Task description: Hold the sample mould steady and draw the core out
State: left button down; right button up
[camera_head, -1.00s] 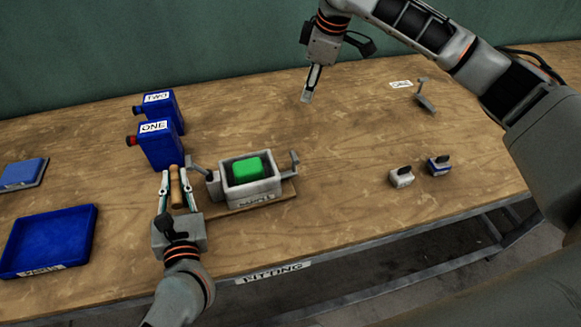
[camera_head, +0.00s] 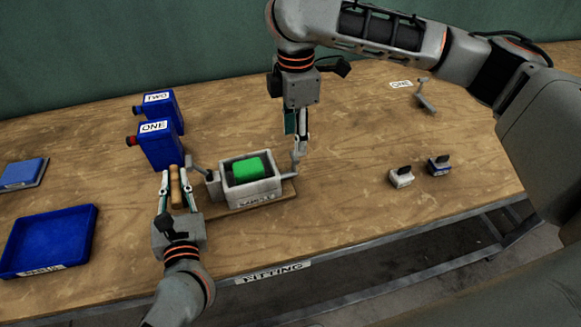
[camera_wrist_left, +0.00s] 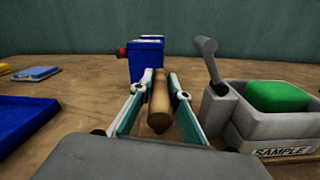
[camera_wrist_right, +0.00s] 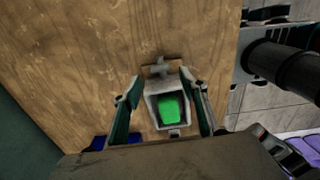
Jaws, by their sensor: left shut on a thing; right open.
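The sample mould (camera_head: 252,192) is a grey open box labelled SAMPLE, with a green block (camera_head: 247,168) inside. My left gripper (camera_head: 177,177) is shut on a brown wooden handle (camera_wrist_left: 159,105) left of the mould. My right gripper (camera_head: 299,162) is open, pointing down by the mould's right end and partly hiding that end's arm. In the right wrist view, the mould (camera_wrist_right: 152,113) shows between the spread fingers.
Blue containers labelled ONE (camera_head: 160,146) and TWO (camera_head: 170,108) stand behind to the left. A blue tray (camera_head: 50,238) lies at the left front. Two small blocks with dark tops (camera_head: 400,178) (camera_head: 439,165) sit at the right. The table between them and the mould is clear.

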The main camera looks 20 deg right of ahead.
jog(key=shift+f, duration=3.65)
jog(key=shift+c, duration=0.3)
grip_shut()
